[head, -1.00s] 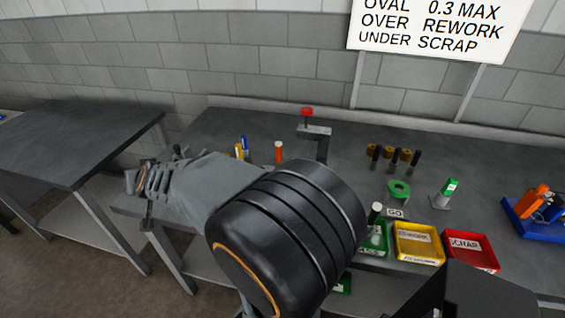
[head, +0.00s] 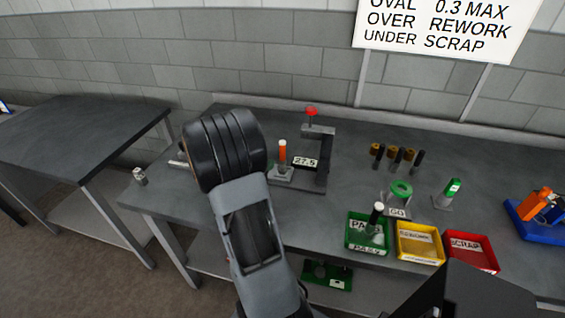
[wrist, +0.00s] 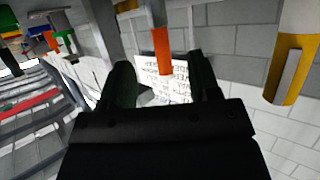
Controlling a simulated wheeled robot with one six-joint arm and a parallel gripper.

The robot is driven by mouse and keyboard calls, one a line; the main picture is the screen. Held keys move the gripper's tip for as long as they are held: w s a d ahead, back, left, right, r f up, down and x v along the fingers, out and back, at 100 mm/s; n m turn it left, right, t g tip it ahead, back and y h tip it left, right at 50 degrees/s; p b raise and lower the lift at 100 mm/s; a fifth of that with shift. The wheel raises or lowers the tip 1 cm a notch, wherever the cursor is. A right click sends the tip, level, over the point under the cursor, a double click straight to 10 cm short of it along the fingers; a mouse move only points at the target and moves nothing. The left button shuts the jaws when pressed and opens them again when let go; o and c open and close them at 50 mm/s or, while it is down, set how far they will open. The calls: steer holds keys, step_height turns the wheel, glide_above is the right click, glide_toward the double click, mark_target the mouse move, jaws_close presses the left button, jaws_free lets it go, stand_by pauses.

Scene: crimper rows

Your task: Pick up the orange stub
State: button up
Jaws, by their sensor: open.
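The orange stub (head: 282,153) with a pale top stands upright on a small grey block beside a "27.5" label, on the workbench. In the wrist view the orange stub (wrist: 161,52) shows between and beyond the fingertips. My gripper (wrist: 162,76) is open, with its two dark fingers apart and nothing held between them. How far the stub is from the fingertips I cannot tell. In the head view the gripper is hidden behind my arm, left of the stub.
A grey stand with a red knob (head: 312,111) rises just right of the stub. A green tray (head: 349,243), yellow tray (head: 401,258) and red tray (head: 490,264) line the front edge. Brown and black cylinders (head: 394,153) stand behind. A yellow piece (wrist: 291,70) shows in the wrist view.

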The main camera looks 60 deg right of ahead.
mark_target(283, 159)
steer(key=shift+x, duration=4.35)
steer(key=shift+s+r, duration=0.1)
steer(key=shift+r, duration=0.05)
steer(key=shift+c, duration=0.3)
jaws_close()
steer(key=shift+r, duration=0.1)
